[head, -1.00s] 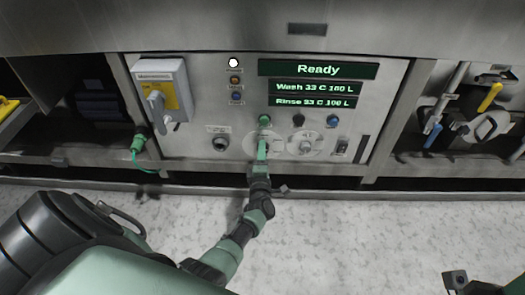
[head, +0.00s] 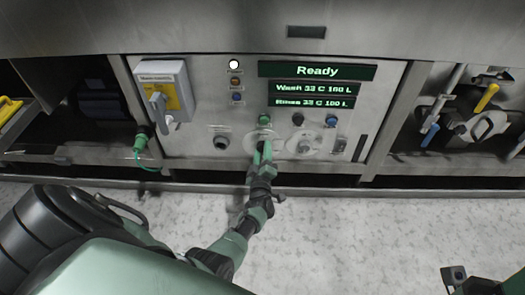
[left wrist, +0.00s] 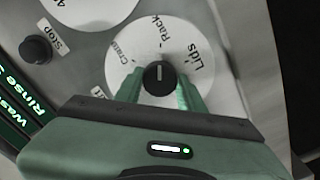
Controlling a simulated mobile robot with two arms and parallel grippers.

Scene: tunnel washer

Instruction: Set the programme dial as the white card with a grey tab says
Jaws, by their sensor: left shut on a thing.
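The programme dial, a white disc (left wrist: 125,60) with a black knob (left wrist: 160,77), fills the middle of the left wrist view. Its labels Crates, Rack and Lids show; another is mostly hidden by my gripper. The white line on the knob points up the picture, about at Rack. My left gripper (left wrist: 159,92) is shut on the knob, one green finger on each side. In the head view my left gripper (head: 262,150) covers most of this dial. The white card with a grey tab is not seen. Part of my right arm shows at the lower right; its fingers do not.
A second white dial (head: 305,145) lies just right. Green (head: 264,120), black (head: 298,119) and blue (head: 331,121) buttons sit above. The display (head: 318,70) reads Ready. A grey switch box (head: 162,90) juts out at left; pipes with coloured handles (head: 487,97) are at right.

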